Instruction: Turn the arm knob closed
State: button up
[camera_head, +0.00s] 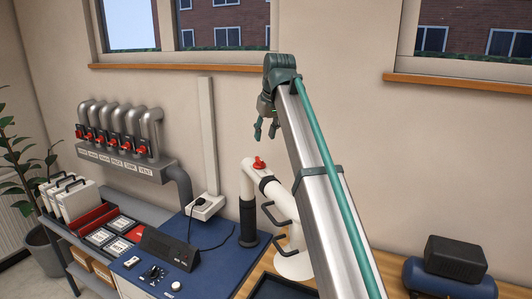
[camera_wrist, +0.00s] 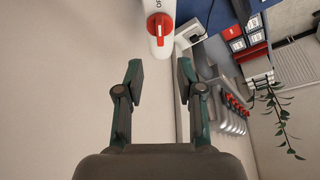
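The arm knob is a red knob (camera_head: 259,162) on top of the white fume arm (camera_head: 273,187), which stands by the wall behind the blue worktop. In the wrist view the red knob (camera_wrist: 164,30) is at the top centre on the white arm, with part of a black "O" label beside it. My gripper (camera_head: 265,130) is open and empty, above the knob in the head view. In the wrist view its two fingers (camera_wrist: 159,78) are apart, with the knob beyond their tips and not between them.
Several red-handled valves (camera_head: 112,140) sit on grey pipes along the wall at left. A white vertical duct (camera_head: 208,130) runs down to a white box (camera_head: 205,207). A black control box (camera_head: 168,248) is on the blue worktop. A black box (camera_head: 455,259) is at right.

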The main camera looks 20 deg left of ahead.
aim_at(260, 159)
jog(key=p+x, duration=0.3)
jog(key=x, duration=0.7)
jog(key=shift+a+f, duration=0.1)
jog(key=shift+f, duration=0.2)
jog(key=shift+c, duration=0.3)
grip_shut()
